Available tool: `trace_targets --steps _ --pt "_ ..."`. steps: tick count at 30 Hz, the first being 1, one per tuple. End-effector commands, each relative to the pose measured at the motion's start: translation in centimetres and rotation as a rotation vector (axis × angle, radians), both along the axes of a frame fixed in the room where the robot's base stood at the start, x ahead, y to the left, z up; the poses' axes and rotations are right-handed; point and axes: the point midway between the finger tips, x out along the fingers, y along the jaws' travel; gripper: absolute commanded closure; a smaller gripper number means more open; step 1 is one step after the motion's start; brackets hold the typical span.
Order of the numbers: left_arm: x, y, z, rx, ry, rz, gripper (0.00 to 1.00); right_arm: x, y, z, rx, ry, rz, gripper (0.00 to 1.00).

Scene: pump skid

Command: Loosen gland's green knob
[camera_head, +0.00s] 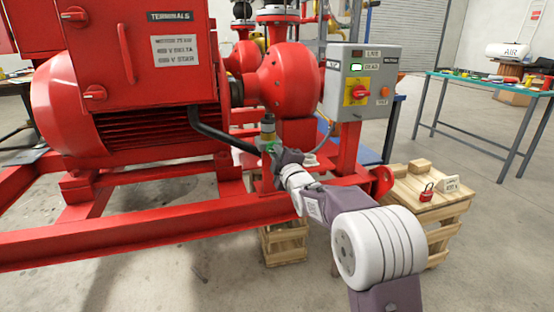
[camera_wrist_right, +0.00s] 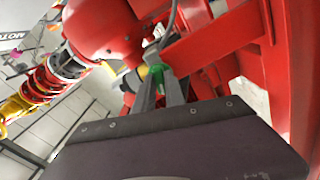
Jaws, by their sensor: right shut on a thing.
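The green knob (camera_head: 269,146) shows as a small patch at the gland (camera_head: 267,127), low in front of the red pump. My right gripper (camera_head: 275,153) reaches it from the lower right and is shut on it. In the right wrist view the green knob (camera_wrist_right: 132,80) shows beside and between the two fingers (camera_wrist_right: 162,80), which hide part of it. A yellowish part of the gland shows just behind the fingers. How far the knob is turned cannot be told. My left gripper is in neither view.
A thick black cable (camera_head: 222,135) runs from the motor to the gland. The grey switch box (camera_head: 360,85) stands just right of it. Red frame rails (camera_head: 150,235) pass below. A wooden crate (camera_head: 440,210) bears a red padlock (camera_head: 427,192). Open floor lies at right.

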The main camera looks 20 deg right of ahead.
Motion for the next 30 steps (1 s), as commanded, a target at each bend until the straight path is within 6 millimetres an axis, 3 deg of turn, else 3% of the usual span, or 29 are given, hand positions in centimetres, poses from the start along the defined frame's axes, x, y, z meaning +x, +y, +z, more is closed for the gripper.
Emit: trace_targets --steps 12,30 --pt "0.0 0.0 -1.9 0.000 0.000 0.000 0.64 0.0 0.0 0.0 -0.253 -0.011 0.000 1.00" --pt "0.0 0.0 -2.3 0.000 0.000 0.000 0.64 0.0 0.0 0.1 -0.327 -0.011 0.001 1.00"
